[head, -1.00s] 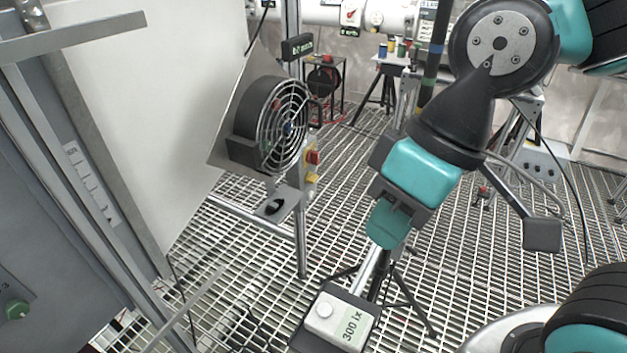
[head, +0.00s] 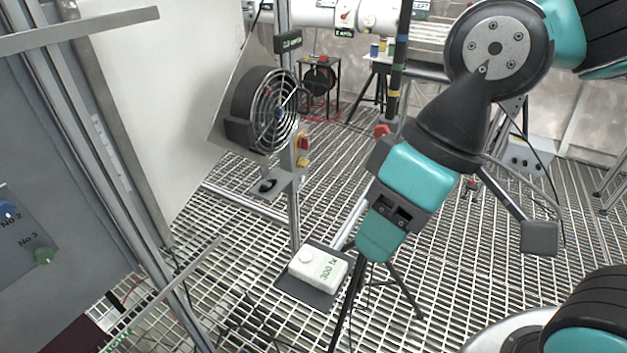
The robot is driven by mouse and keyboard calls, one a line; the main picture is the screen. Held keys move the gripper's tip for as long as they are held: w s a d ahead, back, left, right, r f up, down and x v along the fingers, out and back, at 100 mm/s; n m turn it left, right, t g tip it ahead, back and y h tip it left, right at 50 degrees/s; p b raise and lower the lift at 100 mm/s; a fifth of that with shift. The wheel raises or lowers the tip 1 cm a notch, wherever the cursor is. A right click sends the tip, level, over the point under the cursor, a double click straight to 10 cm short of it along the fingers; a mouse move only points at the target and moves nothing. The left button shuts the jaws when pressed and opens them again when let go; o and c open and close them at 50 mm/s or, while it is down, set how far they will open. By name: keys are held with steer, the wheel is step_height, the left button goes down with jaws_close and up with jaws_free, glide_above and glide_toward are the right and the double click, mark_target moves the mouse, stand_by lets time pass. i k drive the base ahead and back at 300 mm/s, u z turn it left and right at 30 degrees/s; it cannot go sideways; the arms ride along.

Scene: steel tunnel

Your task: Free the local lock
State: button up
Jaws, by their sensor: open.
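No part in view is labelled as the local lock, so I cannot tell for sure which one it is. A red and yellow switch (head: 303,150) is on the upright post beside the fan (head: 266,110). Below it a small grey plate carries a black knob or handle (head: 267,186). My gripper (head: 378,240), at the end of my teal and black arm, points down and away at centre right. It is open. I see it mostly from behind, and nothing shows in it. In the picture it is to the right of the switch and the black knob, apart from both.
A tripod stands below my gripper.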

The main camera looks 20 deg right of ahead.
mark_target(302, 163)
steer(key=k, duration=0.8)
steer(key=z, duration=1)
steer(key=i, duration=0.65)
steer(key=z, duration=0.65)
steer(key=i, duration=0.7)
steer(key=u, duration=0.7)
steer(key=i, duration=0.8)
steer(key=u, duration=0.85)
